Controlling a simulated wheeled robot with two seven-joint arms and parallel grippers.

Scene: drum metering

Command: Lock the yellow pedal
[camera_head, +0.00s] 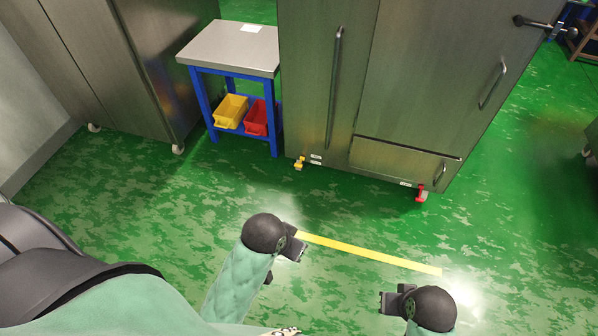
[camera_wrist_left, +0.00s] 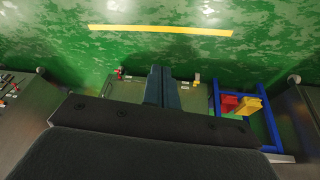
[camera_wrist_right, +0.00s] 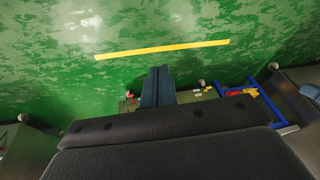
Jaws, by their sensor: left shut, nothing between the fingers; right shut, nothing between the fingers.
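The small yellow pedal (camera_head: 299,163) is at the bottom left corner of the large steel cabinet (camera_head: 420,90), just above the floor. It also shows small in the left wrist view (camera_wrist_left: 196,80). A red pedal (camera_head: 421,194) is at the cabinet's bottom right corner. My left gripper (camera_head: 297,250) is shut and empty, well in front of the cabinet and apart from the pedal. My right gripper (camera_head: 388,301) is shut and empty, farther right and nearer to me. Whether the yellow pedal is up or down is too small to tell.
A blue-framed table (camera_head: 225,45) left of the cabinet holds a yellow bin (camera_head: 231,111) and a red bin (camera_head: 256,117) on its lower shelf. A yellow floor stripe (camera_head: 370,254) crosses the green floor. Another steel cabinet (camera_head: 130,60) stands at the left. The floor before the cabinet is clear.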

